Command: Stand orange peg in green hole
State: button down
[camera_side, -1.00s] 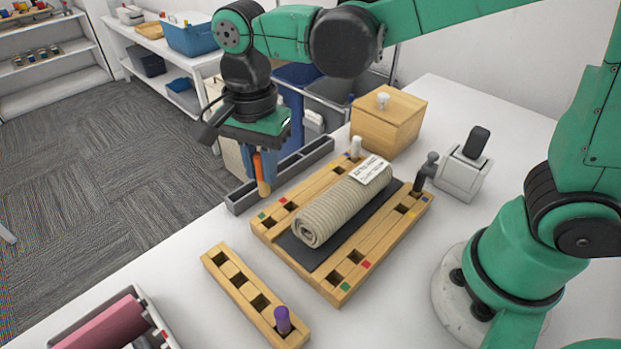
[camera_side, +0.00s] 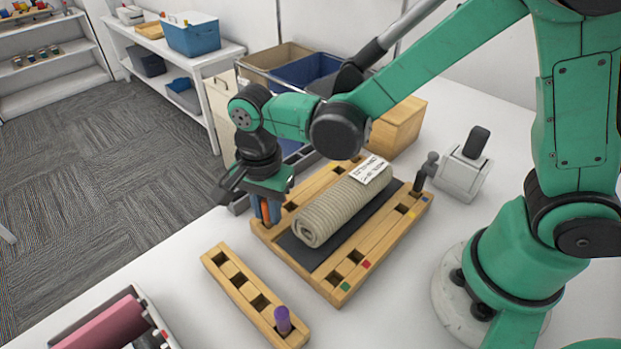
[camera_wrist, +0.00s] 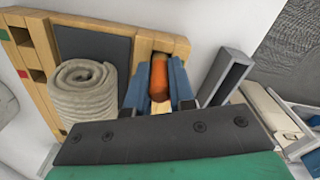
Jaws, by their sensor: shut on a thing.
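My gripper (camera_side: 267,210) is shut on the orange peg (camera_wrist: 159,78), which stands roughly upright between the blue fingers. In the side view only a thin strip of the peg shows. Another green mark (camera_side: 345,286) shows at the board's front corner, near dark square holes.
A rolled beige towel (camera_side: 345,207) lies on the board's dark strip, close to my gripper. A wooden block (camera_side: 238,285) with a purple peg (camera_side: 283,318) stands at front left. A grey box (camera_side: 462,172) stands at right.

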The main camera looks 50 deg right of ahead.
jog(key=c, duration=0.7)
grip_release()
jog(key=shift+c, duration=0.2)
notch_tip(320, 180, up, 11)
jog(key=shift+r, duration=0.4)
jog(key=s+d+n+t, duration=0.1)
jog(key=d+n+t, duration=0.1)
jog(key=d+n, duration=0.2)
jog(key=s+d+f+n+t, duration=0.1)
jog(key=d+n+t, duration=0.1)
jog(key=d+n, duration=0.2)
jog(key=s+d+n+t, duration=0.1)
jog(key=d+n+t, duration=0.1)
jog(key=d+n, duration=0.2)
jog(key=shift+s+f+n+t, duration=0.2)
jog(key=shift+s+n+t, duration=0.1)
jog(key=shift+s+t, duration=0.1)
jog(key=shift+d+f+n, duration=0.15)
jog(key=shift+d+n, duration=0.1)
jog(key=shift+n, duration=0.25)
